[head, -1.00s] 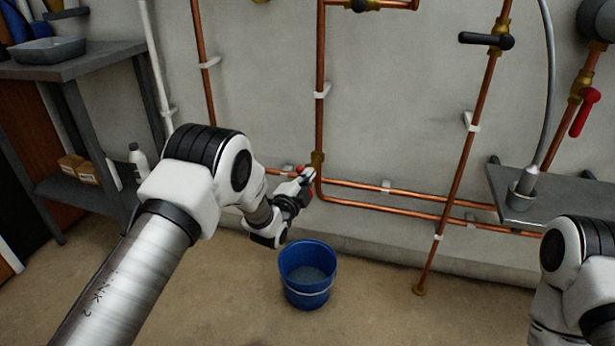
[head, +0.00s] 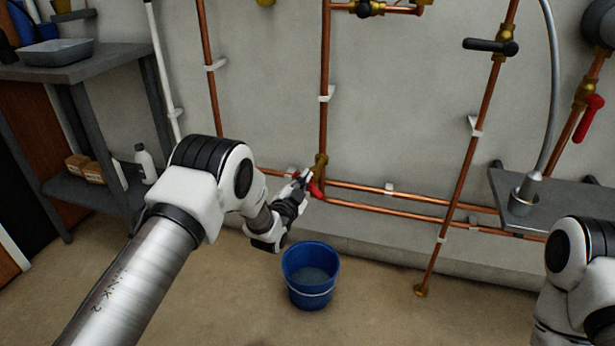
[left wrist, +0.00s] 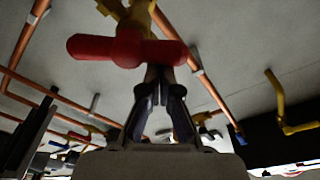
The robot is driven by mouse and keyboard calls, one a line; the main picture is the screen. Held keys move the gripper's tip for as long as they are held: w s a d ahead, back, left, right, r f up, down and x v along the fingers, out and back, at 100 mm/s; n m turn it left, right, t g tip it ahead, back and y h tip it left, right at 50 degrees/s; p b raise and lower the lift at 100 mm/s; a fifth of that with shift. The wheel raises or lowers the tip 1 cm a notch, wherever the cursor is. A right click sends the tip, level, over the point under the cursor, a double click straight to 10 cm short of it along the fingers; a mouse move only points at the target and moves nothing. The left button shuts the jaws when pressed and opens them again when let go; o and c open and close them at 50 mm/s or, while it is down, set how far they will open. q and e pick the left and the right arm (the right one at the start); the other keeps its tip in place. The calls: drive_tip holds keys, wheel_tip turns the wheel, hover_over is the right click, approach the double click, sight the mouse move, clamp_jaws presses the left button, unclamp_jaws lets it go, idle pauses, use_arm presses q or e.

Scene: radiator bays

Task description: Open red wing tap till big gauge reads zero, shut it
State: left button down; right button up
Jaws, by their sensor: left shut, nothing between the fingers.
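The red wing tap (head: 316,190) sits on a brass fitting (head: 320,165) low on the vertical copper pipe, mostly behind my left gripper (head: 305,179). In the left wrist view the red wing tap (left wrist: 120,48) lies across the picture just beyond the fingertips. My left gripper (left wrist: 160,80) is shut and empty, its tips at or very near the tap's underside; I cannot tell whether they touch. No gauge face can be read. My right gripper is out of view.
A blue bucket (head: 311,273) stands on the floor below the tap. A black lever valve (head: 490,46) and a red lever (head: 589,118) are on pipes to the right. A grey shelf (head: 565,205) juts out at right; a shelf unit (head: 75,65) stands at left.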

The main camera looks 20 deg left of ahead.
use_arm(q)
drive_tip(key=n, duration=0.2)
drive_tip(key=a+n+y, duration=0.1)
drive_tip(key=n, duration=0.2)
drive_tip(key=a+f+n+p, duration=0.1)
drive_tip(key=n, duration=0.1)
drive_tip(key=shift+f+n+t, duration=0.1)
drive_tip(key=shift+n+t, duration=0.2)
drive_tip(key=shift+n, duration=0.1)
drive_tip(key=shift+a+f, duration=0.1)
